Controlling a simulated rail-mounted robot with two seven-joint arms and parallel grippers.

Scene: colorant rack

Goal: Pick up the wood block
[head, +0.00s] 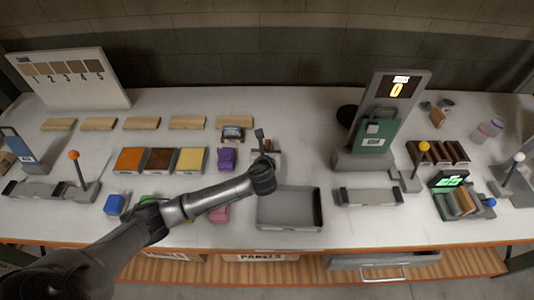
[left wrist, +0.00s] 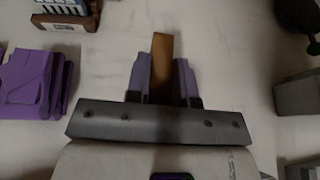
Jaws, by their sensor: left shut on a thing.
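My left gripper (head: 265,160) reaches over the middle of the table in the head view, just behind the grey tray. In the left wrist view my left gripper (left wrist: 163,80) has its two purple fingers closed on a brown wood block (left wrist: 162,52). The block stands out past the fingertips, pointing away from the wrist. Its lower part is hidden between the fingers. In the head view I cannot make the held block out clearly. I cannot tell whether the block touches the table. My right gripper is not in view.
Several light wood pieces (head: 141,123) lie in a row at the back left. Orange, brown and yellow bins (head: 160,160) and a purple item (head: 226,159) are left of the gripper. A grey tray (head: 290,219) is in front; a display stand (head: 390,105) stands right.

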